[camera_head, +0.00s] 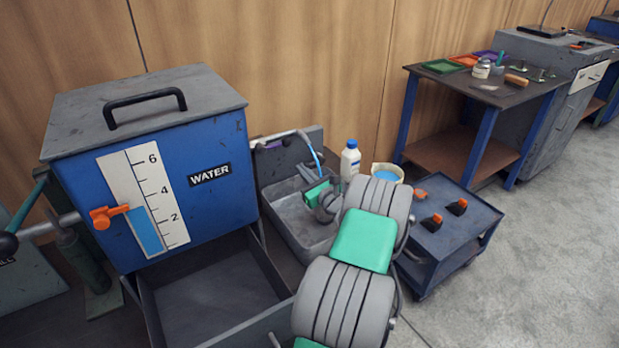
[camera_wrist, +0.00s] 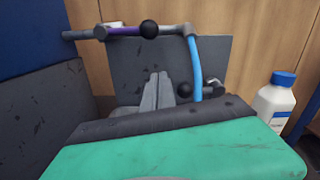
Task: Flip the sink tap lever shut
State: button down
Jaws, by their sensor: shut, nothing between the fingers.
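The sink (camera_head: 282,222) stands right of the blue water tank. A grey tap pipe with a purple band (camera_wrist: 122,31) runs across the top of the wrist view, in front of the dark backplate. A black ball knob (camera_wrist: 149,29) sits on the pipe. A blue stream (camera_wrist: 195,70) hangs from the pipe's right end. A second black ball (camera_wrist: 185,89) is lower, beside a small grey fitting (camera_wrist: 213,89); I cannot tell which ball belongs to the lever. My gripper (camera_wrist: 158,76) is shut and empty, below the pipe and left of the stream. My arm hides part of the sink in the head view.
A blue cart (camera_head: 455,225) is further right. The water tank (camera_head: 150,160) has an orange valve handle (camera_head: 108,215). A wooden wall is close behind.

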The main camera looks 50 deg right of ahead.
aim_at(274, 145)
jog(key=w+r, duration=0.4)
jog(key=shift+w+d, duration=0.1)
jog(key=shift+d, duration=0.1)
jog(key=shift+d+r, duration=0.15)
